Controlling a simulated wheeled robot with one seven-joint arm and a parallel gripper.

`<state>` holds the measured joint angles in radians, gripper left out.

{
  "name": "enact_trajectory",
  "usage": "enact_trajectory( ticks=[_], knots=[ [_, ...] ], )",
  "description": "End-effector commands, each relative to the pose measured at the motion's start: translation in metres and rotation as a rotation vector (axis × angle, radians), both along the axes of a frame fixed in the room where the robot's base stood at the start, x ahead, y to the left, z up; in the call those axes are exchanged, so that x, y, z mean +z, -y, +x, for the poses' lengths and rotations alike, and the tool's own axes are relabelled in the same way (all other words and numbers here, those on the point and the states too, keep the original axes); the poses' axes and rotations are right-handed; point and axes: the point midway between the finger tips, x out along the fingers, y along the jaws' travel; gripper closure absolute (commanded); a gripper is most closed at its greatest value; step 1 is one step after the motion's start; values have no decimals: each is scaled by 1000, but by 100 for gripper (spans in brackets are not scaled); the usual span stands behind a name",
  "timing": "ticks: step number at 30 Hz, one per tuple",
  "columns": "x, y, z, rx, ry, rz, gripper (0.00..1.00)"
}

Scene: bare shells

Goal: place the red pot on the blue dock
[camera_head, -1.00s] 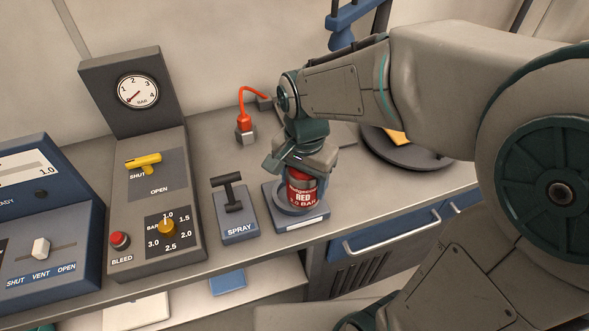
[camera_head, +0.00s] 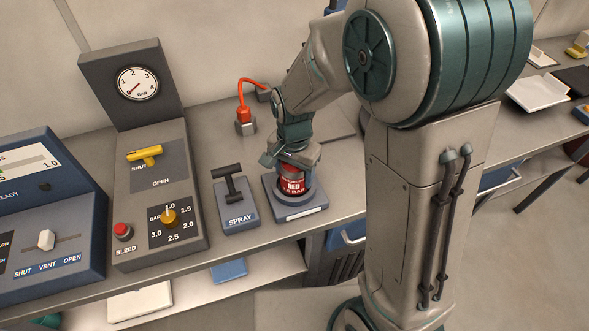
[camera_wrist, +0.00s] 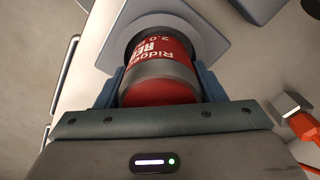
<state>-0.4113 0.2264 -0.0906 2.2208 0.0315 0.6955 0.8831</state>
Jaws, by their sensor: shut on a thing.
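The red pot (camera_head: 292,185), a red can with grey bands and white lettering, stands about upright at the round seat of the blue dock (camera_head: 318,205). In the wrist view the pot (camera_wrist: 160,75) points its far end into the dock's round ring, and the dock's plate (camera_wrist: 218,42) shows around it. The ring hides the pot's bottom, so I cannot tell if it rests fully on the dock. My gripper (camera_head: 291,168) is shut on the pot from above. In the wrist view its fingers (camera_wrist: 160,88) lie on both sides of the pot.
The SPRAY lever box (camera_head: 236,203) stands close left of the dock. Left of it is the gauge panel (camera_head: 158,190) with a yellow handle and BLEED button. A red hose plug (camera_head: 245,119) stands behind. The counter's front edge is close to the dock.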

Motion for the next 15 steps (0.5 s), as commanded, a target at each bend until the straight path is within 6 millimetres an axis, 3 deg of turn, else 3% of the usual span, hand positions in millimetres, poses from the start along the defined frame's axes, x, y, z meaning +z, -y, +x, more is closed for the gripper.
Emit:
enact_trajectory(
  ticks=[8, 9, 10, 11, 15],
  knots=[
    [-4, 0, 0, 0, 1, 0, 70],
    [-3, 0, 0, 0, 1, 1, 29],
    [-3, 0, 0, 0, 1, 1, 21],
    [-3, 0, 0, 0, 0, 0, 15],
    [-3, 0, 0, 0, 0, 0, 15]
  ],
)
